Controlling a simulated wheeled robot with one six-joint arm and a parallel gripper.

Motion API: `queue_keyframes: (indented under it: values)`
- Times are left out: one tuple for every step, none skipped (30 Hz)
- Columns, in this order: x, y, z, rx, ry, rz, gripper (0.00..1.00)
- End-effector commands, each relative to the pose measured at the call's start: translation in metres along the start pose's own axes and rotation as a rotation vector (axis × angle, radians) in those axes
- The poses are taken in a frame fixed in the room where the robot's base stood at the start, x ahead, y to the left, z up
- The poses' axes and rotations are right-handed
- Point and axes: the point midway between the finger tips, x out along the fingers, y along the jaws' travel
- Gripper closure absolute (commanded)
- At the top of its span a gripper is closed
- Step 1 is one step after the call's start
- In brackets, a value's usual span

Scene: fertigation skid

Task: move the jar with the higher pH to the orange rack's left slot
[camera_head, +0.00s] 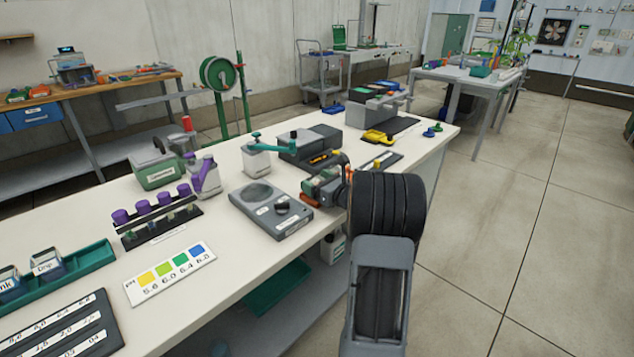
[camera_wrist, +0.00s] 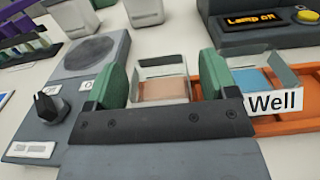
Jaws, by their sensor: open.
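My gripper (camera_wrist: 165,80) is open, its two green fingers on either side of a clear square jar (camera_wrist: 163,90) with peach contents. I cannot tell whether they touch it. Right of it, a jar labelled "Well" (camera_wrist: 258,80) with blue contents sits at the orange rack (camera_wrist: 292,126). My gripper hides much of this rack, so I cannot tell whether the peach jar is in its left slot. In the head view my gripper (camera_head: 322,186) is near the table's right edge. Two jars, one labelled "Drip" (camera_head: 47,264) and one partly cut off (camera_head: 10,284), are in a green tray (camera_head: 92,258).
A pH colour chart (camera_head: 170,273) runs from yellow at 5.6 to blue at 6.8. A grey device with a knob (camera_head: 270,208) is left of my gripper. A rack of purple-capped tubes (camera_head: 157,219) is farther left. A display reading "Lamp off" (camera_wrist: 250,18) is behind.

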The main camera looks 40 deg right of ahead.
Motion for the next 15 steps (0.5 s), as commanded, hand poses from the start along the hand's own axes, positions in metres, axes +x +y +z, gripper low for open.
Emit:
queue_keyframes:
  values:
    - [0.000, 0.000, 0.003, 0.001, 0.000, 0.000, 0.22]
    - [0.000, 0.000, 0.005, 0.001, 0.000, 0.000, 0.22]
    - [-0.003, -0.001, 0.005, 0.001, 0.000, -0.001, 0.22]
    - [-0.008, -0.001, 0.003, 0.001, 0.000, -0.003, 0.22]
    - [-0.013, -0.001, 0.003, 0.000, 0.001, -0.003, 0.22]
    - [-0.021, -0.001, 0.003, 0.000, 0.001, -0.004, 0.22]
    - [-0.027, -0.001, 0.003, 0.001, 0.000, -0.005, 0.22]
    - [-0.033, -0.001, 0.003, 0.001, 0.000, -0.004, 0.22]
    - [-0.042, -0.001, 0.002, 0.001, 0.001, -0.005, 0.22]
    - [-0.048, -0.001, 0.003, 0.000, 0.000, -0.004, 0.22]
    - [-0.054, -0.001, 0.003, 0.001, 0.000, -0.005, 0.22]
    - [-0.062, -0.001, 0.003, 0.000, 0.000, -0.004, 0.22]
    - [-0.067, -0.001, 0.003, 0.001, 0.000, -0.004, 0.22]
    - [-0.073, -0.001, 0.003, 0.001, 0.000, -0.005, 0.22]
    - [-0.080, -0.001, 0.003, -0.001, 0.000, -0.004, 0.22]
